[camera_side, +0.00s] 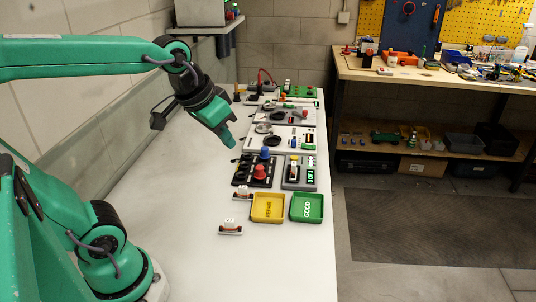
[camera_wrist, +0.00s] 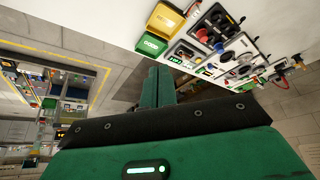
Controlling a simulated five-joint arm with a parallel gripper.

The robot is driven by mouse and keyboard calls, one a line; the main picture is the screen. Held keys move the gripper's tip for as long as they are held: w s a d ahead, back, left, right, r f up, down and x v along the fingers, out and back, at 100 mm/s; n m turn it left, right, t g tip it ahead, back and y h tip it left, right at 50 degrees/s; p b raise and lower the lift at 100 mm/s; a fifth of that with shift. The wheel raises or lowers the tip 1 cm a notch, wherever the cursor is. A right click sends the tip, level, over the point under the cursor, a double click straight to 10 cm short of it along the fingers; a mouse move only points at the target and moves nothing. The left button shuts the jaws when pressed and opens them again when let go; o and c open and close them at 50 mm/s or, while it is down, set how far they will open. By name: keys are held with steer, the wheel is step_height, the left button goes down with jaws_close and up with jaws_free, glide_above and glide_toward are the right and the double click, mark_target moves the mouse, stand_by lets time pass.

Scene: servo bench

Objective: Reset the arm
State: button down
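My green arm reaches in from the left in the side view. My gripper (camera_side: 229,141) hangs in the air above the bench, tilted down, with nothing visible in it. In the wrist view the two green fingers of my gripper (camera_wrist: 158,87) lie side by side with no clear gap and nothing between them. The white bench (camera_side: 190,265) runs below it, and no object touches the fingers.
A yellow tray (camera_side: 267,219) and a green GOOD tray (camera_side: 307,219) sit near the bench's right edge. Two small parts (camera_side: 230,228) (camera_side: 242,194) lie left of them. A black button panel (camera_side: 245,178), a grey tester (camera_side: 299,184) and several boards stand behind. The front bench is clear.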

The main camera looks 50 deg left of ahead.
steer(key=s+d+f, duration=0.1)
steer(key=s+f, duration=0.1)
steer(key=s, duration=0.3)
steer(key=shift+s+f, duration=0.35)
steer(key=shift+s, duration=0.05)
